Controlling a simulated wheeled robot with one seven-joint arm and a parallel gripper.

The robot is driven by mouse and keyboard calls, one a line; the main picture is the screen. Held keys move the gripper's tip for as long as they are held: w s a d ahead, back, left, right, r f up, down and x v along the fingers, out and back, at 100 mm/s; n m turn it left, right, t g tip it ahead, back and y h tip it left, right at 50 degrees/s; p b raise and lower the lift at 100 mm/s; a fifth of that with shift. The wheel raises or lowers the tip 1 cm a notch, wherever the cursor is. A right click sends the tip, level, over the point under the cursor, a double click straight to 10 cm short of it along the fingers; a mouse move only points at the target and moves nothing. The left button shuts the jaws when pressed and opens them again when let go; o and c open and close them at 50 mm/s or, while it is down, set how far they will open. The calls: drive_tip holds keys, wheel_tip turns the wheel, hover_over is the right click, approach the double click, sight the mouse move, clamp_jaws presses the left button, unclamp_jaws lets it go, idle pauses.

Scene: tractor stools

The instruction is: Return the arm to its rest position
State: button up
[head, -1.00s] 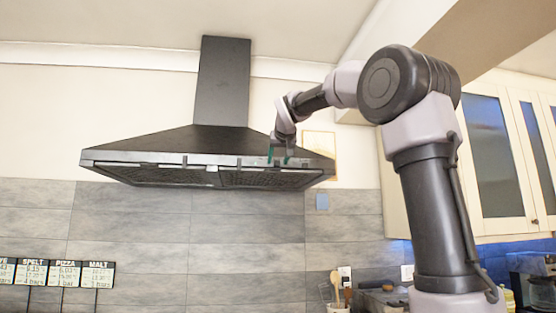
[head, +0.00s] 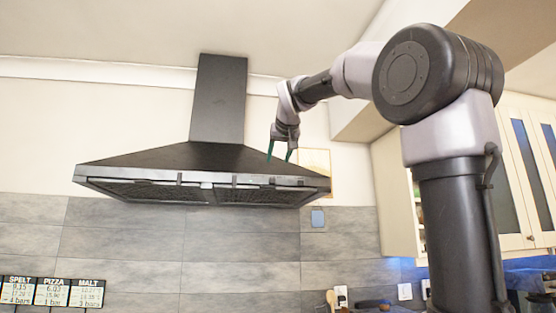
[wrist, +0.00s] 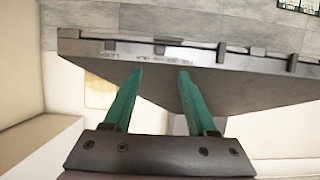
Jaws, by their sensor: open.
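My gripper (head: 281,152) is raised in front of the right part of a dark range hood, with its green fingers pointing down. In the wrist view my gripper (wrist: 155,90) has its two green fingers apart with nothing between them. My arm bends high at the right of the head view. I cannot tell how far the fingertips are from the hood.
The range hood (head: 140,167) spans the middle of the wall and also fills the upper wrist view (wrist: 240,92). Cream cabinets (head: 393,190) stand at the right. Small price signs (head: 52,292) show at lower left. A wooden spoon (head: 331,298) shows below.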

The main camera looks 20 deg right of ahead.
idle(0.3)
drive_tip(key=s+d+f+m+g+y, duration=0.1)
drive_tip(key=s+f+g, duration=0.1)
drive_tip(key=s+f, duration=0.6)
drive_tip(key=s+d+f+m+g+y, duration=0.1)
drive_tip(key=s+f, duration=0.7)
drive_tip(key=f, duration=0.9)
drive_tip(key=s+d+f+m+g+y, duration=0.1)
drive_tip(key=s+f+g, duration=0.2)
drive_tip(key=s+f, duration=0.5)
wheel_tip(320, 180, down, 5)
drive_tip(key=shift+f, duration=0.1)
drive_tip(key=shift+w, duration=0.1)
idle(0.5)
